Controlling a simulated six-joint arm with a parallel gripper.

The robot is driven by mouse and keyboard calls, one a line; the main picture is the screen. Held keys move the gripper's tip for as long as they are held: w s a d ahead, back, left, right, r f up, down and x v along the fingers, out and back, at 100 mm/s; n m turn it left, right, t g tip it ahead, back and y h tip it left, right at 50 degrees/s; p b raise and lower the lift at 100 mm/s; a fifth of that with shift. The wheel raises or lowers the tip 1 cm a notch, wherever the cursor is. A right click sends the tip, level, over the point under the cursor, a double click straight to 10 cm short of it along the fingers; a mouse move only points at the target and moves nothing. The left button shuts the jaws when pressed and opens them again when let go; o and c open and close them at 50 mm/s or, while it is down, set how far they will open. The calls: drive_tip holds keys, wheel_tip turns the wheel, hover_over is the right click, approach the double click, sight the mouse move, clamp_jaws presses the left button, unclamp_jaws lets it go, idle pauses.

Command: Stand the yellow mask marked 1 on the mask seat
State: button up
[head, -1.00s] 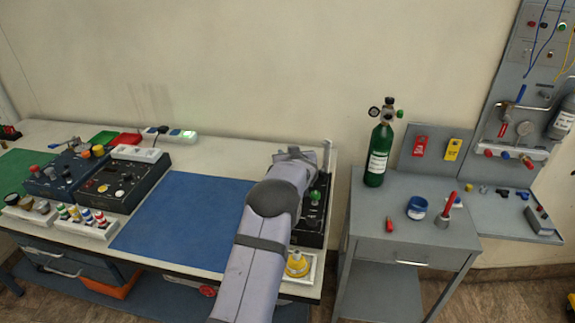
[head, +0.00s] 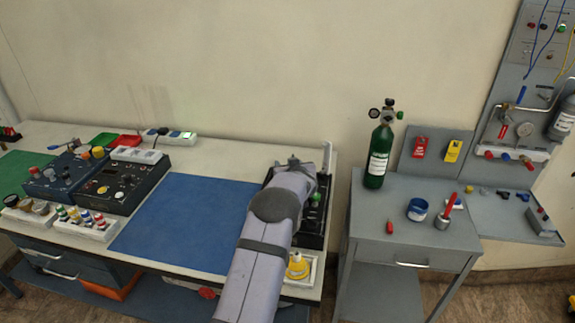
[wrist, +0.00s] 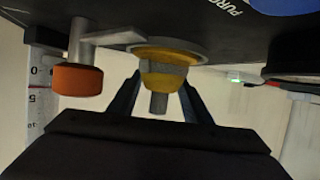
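My gripper (wrist: 162,85) has its two dark fingers against both sides of a yellow mask-like piece (wrist: 163,79) with a grey stem pointing toward the wrist. No gap shows between the fingers and the piece. Its wide rim meets or nearly meets a grey round part (wrist: 170,52) on the dark panel; whether it is seated cannot be told. No number is readable. In the head view, my gripper (head: 295,163) is over the black unit (head: 312,238) at the table's right end, and my arm hides the held piece.
The wrist view shows an orange knob (wrist: 78,79) on the left and a dark round part (wrist: 291,70) on the right. In the head view, another yellow cone-shaped piece (head: 298,266) stands in a white tray (head: 307,281). The blue mat (head: 180,222) is clear.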

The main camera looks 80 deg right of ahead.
drive_tip(key=shift+r, duration=0.1)
drive_tip(key=shift+b+v, duration=1.35)
drive_tip(key=shift+v, duration=4.65)
